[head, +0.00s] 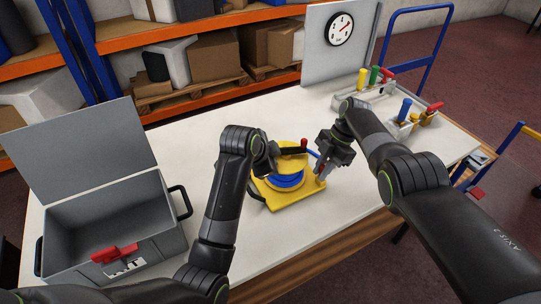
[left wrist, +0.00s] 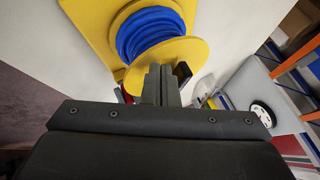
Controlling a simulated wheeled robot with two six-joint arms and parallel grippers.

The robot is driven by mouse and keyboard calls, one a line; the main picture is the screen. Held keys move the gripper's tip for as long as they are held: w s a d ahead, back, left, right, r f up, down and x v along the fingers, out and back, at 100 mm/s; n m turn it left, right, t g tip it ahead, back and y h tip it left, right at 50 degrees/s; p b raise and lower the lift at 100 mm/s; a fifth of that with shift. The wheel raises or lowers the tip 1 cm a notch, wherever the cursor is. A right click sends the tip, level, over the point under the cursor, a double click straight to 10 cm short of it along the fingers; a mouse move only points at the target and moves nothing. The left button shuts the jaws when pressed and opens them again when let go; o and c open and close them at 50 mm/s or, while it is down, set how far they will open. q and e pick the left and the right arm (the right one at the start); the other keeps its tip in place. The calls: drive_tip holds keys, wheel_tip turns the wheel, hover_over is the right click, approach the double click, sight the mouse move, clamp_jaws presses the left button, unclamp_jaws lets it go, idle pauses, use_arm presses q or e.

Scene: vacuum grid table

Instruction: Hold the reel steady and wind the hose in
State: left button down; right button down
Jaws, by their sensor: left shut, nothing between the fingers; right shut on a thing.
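The yellow reel (head: 284,168) with blue hose (head: 285,181) wound on it stands on a yellow base plate (head: 292,203) on the table. A dark crank with a red knob (head: 304,142) is at its top. My left gripper (head: 272,164) is at the left of the reel; in the left wrist view its fingers (left wrist: 161,84) are shut and empty in front of the yellow flange (left wrist: 185,55). My right gripper (head: 321,172) points down at the reel's right side, shut on a part of the reel there; the fingers partly hide the contact.
An open grey toolbox (head: 110,222) stands at the left of the table. A rack with coloured handles (head: 375,80) and fittings (head: 410,115) is at the back right, near a grey panel with a gauge (head: 340,29). The table front is clear.

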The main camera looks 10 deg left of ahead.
sight(283, 143)
use_arm(q)
drive_tip(key=shift+w+a, duration=0.2)
drive_tip(key=shift+w, duration=0.5)
drive_tip(key=shift+w+a+m+h, duration=0.3)
drive_tip(key=shift+m+h, duration=0.1)
drive_tip(key=shift+m, duration=0.3)
